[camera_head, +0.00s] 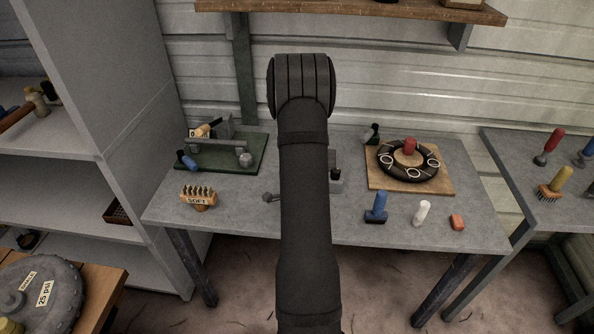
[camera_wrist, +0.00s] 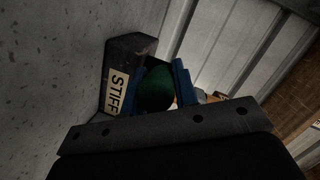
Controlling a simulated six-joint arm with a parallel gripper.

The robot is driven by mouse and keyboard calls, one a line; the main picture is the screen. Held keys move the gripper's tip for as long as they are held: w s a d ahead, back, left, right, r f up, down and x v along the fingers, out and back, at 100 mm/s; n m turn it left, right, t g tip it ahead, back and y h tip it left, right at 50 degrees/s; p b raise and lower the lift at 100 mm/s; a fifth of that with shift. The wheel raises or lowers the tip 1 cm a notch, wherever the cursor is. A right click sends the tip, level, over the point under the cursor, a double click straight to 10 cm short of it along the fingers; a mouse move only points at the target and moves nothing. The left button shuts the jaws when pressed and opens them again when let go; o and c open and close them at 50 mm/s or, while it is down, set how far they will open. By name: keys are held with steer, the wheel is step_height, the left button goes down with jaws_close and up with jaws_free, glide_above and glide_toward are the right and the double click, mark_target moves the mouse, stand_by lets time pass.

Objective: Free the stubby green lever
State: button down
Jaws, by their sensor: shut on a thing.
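The green lever (camera_wrist: 156,92) shows in the wrist view as a dark green rounded end. My gripper (camera_wrist: 163,80) has a blue pad on each side of it and is shut on it. A dark block (camera_wrist: 128,58) with a pale label reading STIFF (camera_wrist: 116,91) stands close on the left of the lever. The lever's lower part and its base are hidden by my gripper's dark body. In the head view my arm covers this spot, and neither gripper nor lever can be made out there.

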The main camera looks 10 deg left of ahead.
steer(key=shift+w+a+r+m+h, duration=0.1)
steer(key=shift+a+m+h, duration=0.15)
steer(key=shift+m+h, duration=0.3)
steer(key=shift+w+a+f+m+h, duration=0.1)
steer(key=shift+a+m+h, duration=0.25)
steer(key=shift+h, duration=0.35)
steer(key=shift+w+a+r+m+h, duration=0.1)
steer(key=shift+a+m+h, duration=0.1)
steer(key=shift+m+h, duration=0.4)
steer(key=c, duration=1.1)
jaws_free()
steer(key=v, duration=1.7)
steer(key=shift+s, duration=0.3)
steer(key=shift+c, duration=0.3)
